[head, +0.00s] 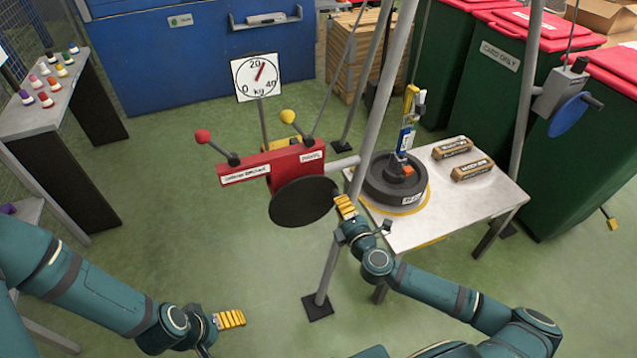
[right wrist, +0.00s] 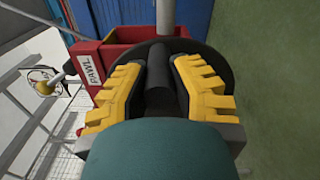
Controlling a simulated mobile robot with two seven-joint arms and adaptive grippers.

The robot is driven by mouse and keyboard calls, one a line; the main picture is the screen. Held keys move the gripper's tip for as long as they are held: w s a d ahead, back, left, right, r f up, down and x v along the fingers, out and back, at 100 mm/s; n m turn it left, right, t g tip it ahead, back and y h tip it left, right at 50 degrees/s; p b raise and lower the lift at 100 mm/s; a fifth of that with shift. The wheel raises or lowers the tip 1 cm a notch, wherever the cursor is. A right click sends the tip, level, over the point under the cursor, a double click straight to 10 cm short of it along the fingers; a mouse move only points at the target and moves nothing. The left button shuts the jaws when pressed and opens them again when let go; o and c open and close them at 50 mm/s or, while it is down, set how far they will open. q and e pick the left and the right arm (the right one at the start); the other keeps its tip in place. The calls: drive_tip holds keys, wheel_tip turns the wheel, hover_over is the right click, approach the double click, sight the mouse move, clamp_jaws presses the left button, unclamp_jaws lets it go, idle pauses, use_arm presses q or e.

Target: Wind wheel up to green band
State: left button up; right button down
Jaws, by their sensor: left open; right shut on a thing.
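The winch wheel (head: 302,203) is a dark disc on the front of a red winch box (head: 283,163); it also shows in the right wrist view (right wrist: 220,75). My right gripper (head: 345,206) is at the wheel's right edge, shut on its black crank handle (right wrist: 158,82), which lies between the yellow fingers. The white dial (head: 257,77) reads 0, 20, 40 kg; its red needle points a little right of 20. I cannot make out a green band on it. My left gripper (head: 229,319) is open and empty, low over the floor.
A red-knobbed lever (head: 203,136) and a yellow-knobbed lever (head: 288,117) stand on the winch box. Grey poles (head: 372,115) rise beside the winch. Floor at front left is clear.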

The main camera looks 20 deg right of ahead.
drive_tip(key=shift+f, duration=0.3)
drive_tip(key=shift+f+m, duration=1.3)
drive_tip(key=shift+m, duration=0.5)
drive_tip(key=c, duration=0.5)
unclamp_jaws()
drive_tip(key=shift+w, duration=0.1)
drive_tip(key=shift+c, duration=0.2)
drive_tip(key=shift+r, duration=0.15)
drive_tip(key=shift+s, duration=0.2)
drive_tip(key=s, duration=0.7)
drive_tip(key=shift+s, duration=0.35)
